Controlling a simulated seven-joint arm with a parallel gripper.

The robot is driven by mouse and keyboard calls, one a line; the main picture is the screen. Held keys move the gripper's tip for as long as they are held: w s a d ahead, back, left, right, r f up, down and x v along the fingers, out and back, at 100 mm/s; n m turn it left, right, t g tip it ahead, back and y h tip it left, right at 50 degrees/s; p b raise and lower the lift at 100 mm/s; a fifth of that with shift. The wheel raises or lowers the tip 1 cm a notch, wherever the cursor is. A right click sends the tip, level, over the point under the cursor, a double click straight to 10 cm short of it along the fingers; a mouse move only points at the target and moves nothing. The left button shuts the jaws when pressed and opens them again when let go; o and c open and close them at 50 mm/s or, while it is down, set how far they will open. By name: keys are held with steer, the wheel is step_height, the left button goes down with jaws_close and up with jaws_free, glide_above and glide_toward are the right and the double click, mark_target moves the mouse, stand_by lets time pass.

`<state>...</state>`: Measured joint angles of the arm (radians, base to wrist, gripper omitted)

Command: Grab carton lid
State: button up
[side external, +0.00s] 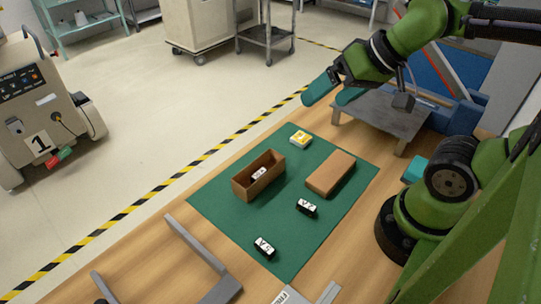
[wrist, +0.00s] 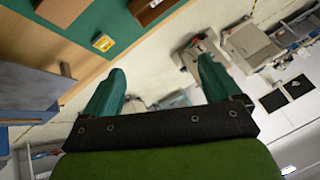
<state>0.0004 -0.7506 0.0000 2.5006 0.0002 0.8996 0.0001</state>
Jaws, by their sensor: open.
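The carton lid (side external: 331,173) is a flat brown slab lying on the right part of the green mat (side external: 225,205). The open brown carton (side external: 250,187) stands to its left, with a small dark block with a white label (side external: 259,173) inside. My gripper (side external: 325,98) is open and empty, raised beyond the mat's far end and apart from the lid. In the wrist view my gripper (wrist: 162,66) has its teal fingers spread over bare floor. The lid (wrist: 62,10) and carton (wrist: 150,12) show there only partly, cut off by the top edge.
A yellow-and-white block (side external: 300,139) lies at the mat's far end. Two black labelled blocks (side external: 307,208) (side external: 264,248) lie nearer the front. A grey table (side external: 385,118) stands to the right. Grey metal brackets (side external: 200,250) lie at the front left.

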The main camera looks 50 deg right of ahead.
steer(key=shift+o, duration=0.2)
steer(key=m+g+h, duration=0.2)
glide_above(332, 169)
steer(key=w+a, duration=0.1)
step_height(332, 169, down, 3)
steer(key=d+f+n+g+y, duration=0.2)
steer(key=d+f+n+g, duration=0.4)
steer(key=n, duration=1.1)
steer(key=a+f+n, duration=0.1)
steer(key=f+n, duration=0.1)
steer(key=f, duration=0.1)
steer(key=a+f+n, duration=0.1)
steer(key=f+n, duration=0.1)
steer(key=f, duration=0.1)
steer(key=s+a+f+n+y, duration=0.1)
steer(key=f+n, duration=0.2)
steer(key=shift+a+f+t, duration=0.25)
steer(key=shift+t, duration=0.15)
steer(key=shift+x, duration=2.75)
steer(key=shift+d, duration=0.15)
steer(key=c, duration=1.1)
